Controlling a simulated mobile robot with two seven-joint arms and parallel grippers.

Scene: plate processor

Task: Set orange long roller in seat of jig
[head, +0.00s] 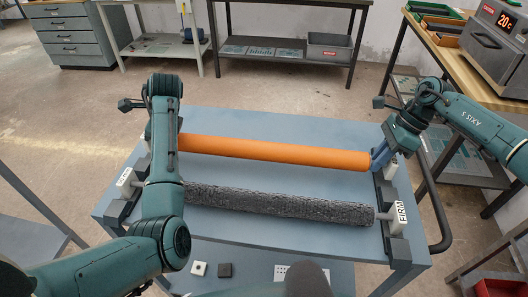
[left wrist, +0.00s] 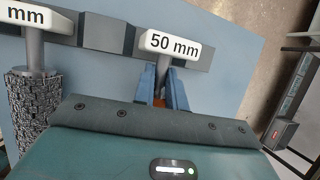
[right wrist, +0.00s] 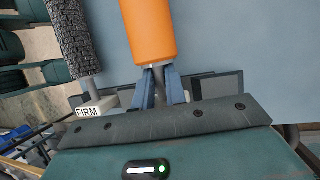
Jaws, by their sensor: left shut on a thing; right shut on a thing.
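The orange long roller (head: 275,151) lies across the blue table's jig, spanning between my two grippers. My right gripper (head: 380,158) is shut on the roller's right end shaft; in the right wrist view its blue fingers (right wrist: 158,88) close around the metal shaft just below the orange body (right wrist: 148,30). My left gripper is mostly hidden behind its arm in the head view; in the left wrist view its fingers (left wrist: 160,85) are shut by the block marked 50 mm (left wrist: 172,44), with a sliver of orange between them. The jig's right holder (head: 391,171) is partly hidden behind the right gripper.
A dark grey textured roller (head: 280,204) lies parallel in front, its right end at a block marked FIRM (head: 401,216). Small white (head: 198,268) and dark (head: 225,270) squares lie on the lower shelf. The table (head: 240,122) is clear behind the orange roller.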

